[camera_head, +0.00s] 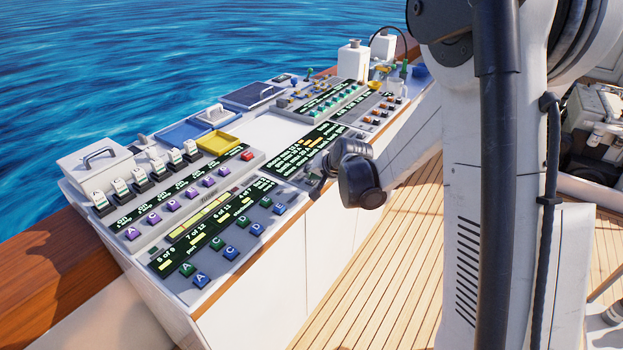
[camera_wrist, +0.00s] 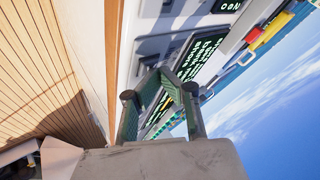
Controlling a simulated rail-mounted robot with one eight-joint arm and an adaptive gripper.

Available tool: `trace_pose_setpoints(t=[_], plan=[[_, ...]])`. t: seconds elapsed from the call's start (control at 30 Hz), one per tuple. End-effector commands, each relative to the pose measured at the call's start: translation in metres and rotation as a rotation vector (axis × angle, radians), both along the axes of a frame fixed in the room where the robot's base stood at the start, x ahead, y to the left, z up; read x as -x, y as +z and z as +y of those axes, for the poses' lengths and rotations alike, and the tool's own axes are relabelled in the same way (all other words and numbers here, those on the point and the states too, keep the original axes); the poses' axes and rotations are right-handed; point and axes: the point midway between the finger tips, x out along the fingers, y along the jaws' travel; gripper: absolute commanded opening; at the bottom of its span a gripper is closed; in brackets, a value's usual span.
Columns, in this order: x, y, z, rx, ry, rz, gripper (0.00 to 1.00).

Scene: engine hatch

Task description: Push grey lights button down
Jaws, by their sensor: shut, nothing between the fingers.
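My gripper (camera_head: 318,186) is at the front edge of the console, right of the lower text panels in the head view. My arm's dark wrist partly covers it there. In the wrist view the green-tinted fingers of my gripper (camera_wrist: 160,72) come together at the tip, shut and empty. The tip is in front of a grey panel (camera_wrist: 150,22) beside a dark text display (camera_wrist: 195,55). I cannot tell contact. I cannot pick out the grey lights button for certain; small grey parts near my gripper are too small or hidden to read.
The console carries purple buttons (camera_head: 171,206), green and blue lettered buttons (camera_head: 230,253), white switches (camera_head: 157,163), a yellow tray (camera_head: 218,142) and a white bottle (camera_head: 352,61). A wooden rail (camera_head: 40,258) and sea lie behind. The deck (camera_head: 400,265) in front is clear.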

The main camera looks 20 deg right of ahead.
Motion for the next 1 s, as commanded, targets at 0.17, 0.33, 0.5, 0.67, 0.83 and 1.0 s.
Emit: trace_pose_setpoints(t=[0.17, 0.33, 0.5, 0.67, 0.83, 1.0], plan=[[0.000, 0.002, 0.000, 0.000, 0.001, 0.001, 0.00], [0.000, 0.010, 0.000, 0.000, 0.001, 0.001, 0.00], [0.000, 0.019, 0.000, 0.000, 0.000, 0.000, 0.00], [0.000, 0.024, 0.000, 0.000, 0.000, 0.000, 0.00], [0.000, 0.024, 0.000, 0.000, 0.000, 0.000, 0.00], [0.000, 0.025, 0.000, 0.000, 0.000, 0.000, 0.00]])
